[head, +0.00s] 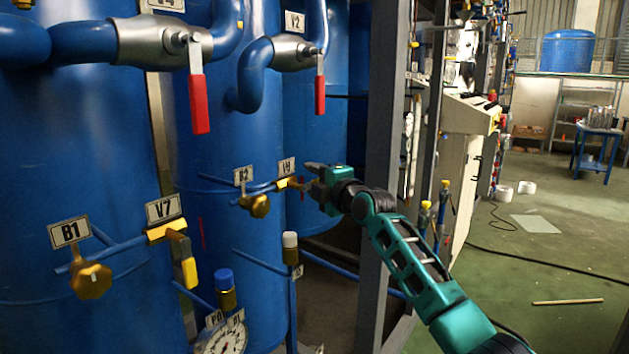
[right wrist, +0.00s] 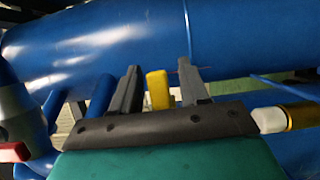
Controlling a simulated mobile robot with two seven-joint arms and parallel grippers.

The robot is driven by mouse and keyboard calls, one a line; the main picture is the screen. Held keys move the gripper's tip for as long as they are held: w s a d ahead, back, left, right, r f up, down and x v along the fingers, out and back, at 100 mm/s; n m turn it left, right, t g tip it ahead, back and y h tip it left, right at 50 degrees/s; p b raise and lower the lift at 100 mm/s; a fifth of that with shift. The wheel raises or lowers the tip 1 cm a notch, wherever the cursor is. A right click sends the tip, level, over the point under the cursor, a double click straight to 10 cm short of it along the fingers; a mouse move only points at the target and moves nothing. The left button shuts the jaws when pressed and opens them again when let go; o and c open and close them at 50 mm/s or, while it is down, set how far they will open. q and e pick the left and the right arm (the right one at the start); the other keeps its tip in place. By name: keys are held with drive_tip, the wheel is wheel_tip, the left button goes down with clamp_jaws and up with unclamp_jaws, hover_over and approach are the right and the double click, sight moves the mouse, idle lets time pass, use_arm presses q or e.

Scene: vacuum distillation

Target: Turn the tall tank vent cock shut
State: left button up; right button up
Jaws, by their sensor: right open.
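Several blue tanks stand side by side in the head view. A brass cock (head: 284,184) sits on a thin blue pipe under a small tag that looks like V4 or V9. My right gripper (head: 311,176) is at this cock's right end, in front of the far tank (head: 316,110). In the right wrist view the open fingers of my right gripper (right wrist: 158,68) stand either side of a yellow lever (right wrist: 158,90). A gap shows on both sides of the lever. In the head view my gripper hides most of that lever. My left gripper is out of view.
A brass knob (head: 256,205) tagged B2 is just left of the cock. Another yellow-handled cock (head: 181,250) tagged V7 and a B1 knob (head: 91,280) are nearer. Red levers (head: 199,103) hang above. A grey post (head: 381,150) stands beside my right arm.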

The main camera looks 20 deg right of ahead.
drive_tip(key=shift+c, duration=0.3)
clamp_jaws()
idle(0.3)
